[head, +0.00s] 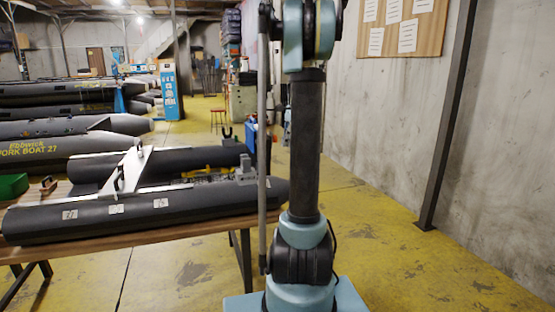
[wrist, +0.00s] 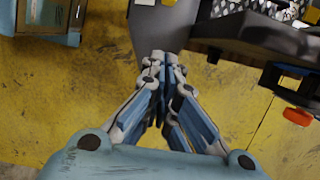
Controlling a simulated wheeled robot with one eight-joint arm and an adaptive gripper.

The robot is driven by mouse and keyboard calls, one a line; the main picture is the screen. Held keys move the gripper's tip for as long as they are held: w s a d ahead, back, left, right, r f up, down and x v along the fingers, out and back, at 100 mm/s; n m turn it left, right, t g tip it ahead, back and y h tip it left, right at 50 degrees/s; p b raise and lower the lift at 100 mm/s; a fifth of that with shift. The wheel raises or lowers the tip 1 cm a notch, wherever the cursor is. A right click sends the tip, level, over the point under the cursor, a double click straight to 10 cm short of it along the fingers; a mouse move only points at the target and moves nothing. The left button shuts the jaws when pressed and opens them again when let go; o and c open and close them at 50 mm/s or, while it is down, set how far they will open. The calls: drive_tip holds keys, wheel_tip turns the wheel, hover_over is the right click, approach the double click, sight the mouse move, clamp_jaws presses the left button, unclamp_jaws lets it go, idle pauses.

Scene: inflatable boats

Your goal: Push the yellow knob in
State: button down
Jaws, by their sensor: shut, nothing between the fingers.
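I cannot make out a yellow knob for certain in either view. In the head view a small yellow item (head: 205,172) lies inside the grey inflatable boat on the table, but its shape is too small to tell. My gripper (wrist: 164,62) shows in the wrist view, with its fingers shut together and empty, pointing over the yellow floor. It touches nothing that I can see. In the head view the gripper is out of the picture, and only my upright arm shows.
The grey boat (head: 150,217) rests on a wooden table (head: 180,232) at left. A concrete wall (head: 385,120) stands at right. In the wrist view, a dark box-like object (wrist: 262,38) and an orange-red round part (wrist: 297,117) are at right. Open floor (head: 430,270) lies front right.

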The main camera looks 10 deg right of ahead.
drive_tip(key=x, duration=0.9)
drive_tip(key=shift+a+f, duration=0.1)
drive_tip(key=shift+f, duration=0.1)
drive_tip(key=shift+s+a+f, duration=0.1)
drive_tip(key=shift+a, duration=0.5)
drive_tip(key=shift+s+a+f, duration=0.1)
drive_tip(key=shift+a, duration=1.3)
drive_tip(key=shift+s+a, duration=0.15)
drive_tip(key=shift+a, duration=1.1)
drive_tip(key=shift+d, duration=0.15)
